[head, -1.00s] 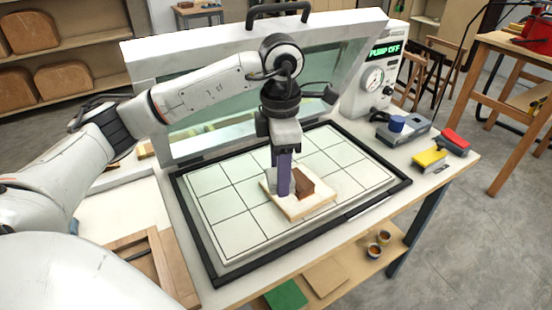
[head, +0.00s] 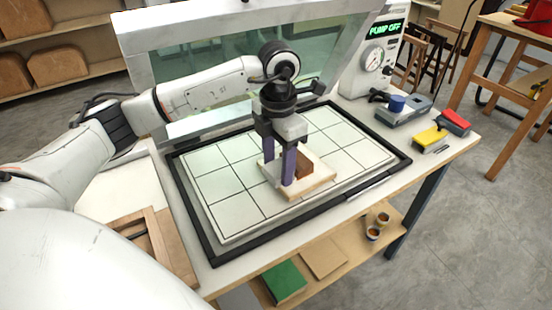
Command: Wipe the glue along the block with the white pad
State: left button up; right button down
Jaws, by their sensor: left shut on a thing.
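The brown block (head: 304,163) stands on a pale wooden board (head: 312,187) on the gridded white bed. My left gripper (head: 279,179) points down at the block's left side, its two purple fingers low over the board. It is shut on a small pale thing (head: 273,172), which looks like the white pad and is mostly hidden by the fingers. I cannot tell whether the pad touches the block. The glue is too small to make out. My right gripper is not in view.
A black frame (head: 226,253) surrounds the bed, with a raised glazed lid (head: 222,50) behind it. A pump unit (head: 375,57) reading PUMP OFF stands back right. A blue-topped grey tool (head: 402,108), a yellow block (head: 429,137) and a red one (head: 455,122) lie right.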

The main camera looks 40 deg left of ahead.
aim_at(277, 161)
pick_arm(q)
jog(key=shift+w+d+f+b, duration=0.1)
jog(key=shift+w+f+b, duration=0.2)
jog(key=shift+f, duration=0.35)
jog(key=shift+w+d+f+b, duration=0.1)
jog(key=shift+f+b, duration=0.25)
jog(key=shift+f, duration=0.25)
jog(key=a, duration=0.1)
jog(key=w+a, duration=0.1)
jog(key=a, duration=0.2)
jog(key=shift+w+a+r, duration=0.1)
jog(key=shift+w+a, duration=0.15)
jog(key=shift+w, duration=0.1)
jog(key=shift+d+r, duration=0.1)
jog(key=shift+s+d+p, duration=0.1)
jog(key=shift+s+d, duration=0.15)
jog(key=shift+d, duration=0.45)
jog(key=shift+s+d+p, duration=0.1)
jog(key=shift+s+d, duration=0.2)
jog(key=shift+d, duration=0.4)
jog(key=shift+s+d+p, duration=0.1)
jog(key=shift+s+d, duration=0.15)
jog(key=shift+d, duration=0.45)
jog(key=shift+f, duration=0.45)
jog(key=shift+w+a+r+b, duration=0.1)
jog(key=shift+w+a+b, duration=0.05)
jog(key=shift+a, duration=0.25)
jog(key=shift+w+a+r+b, duration=0.1)
jog(key=shift+w+a+b, duration=0.05)
jog(key=shift+a, duration=0.25)
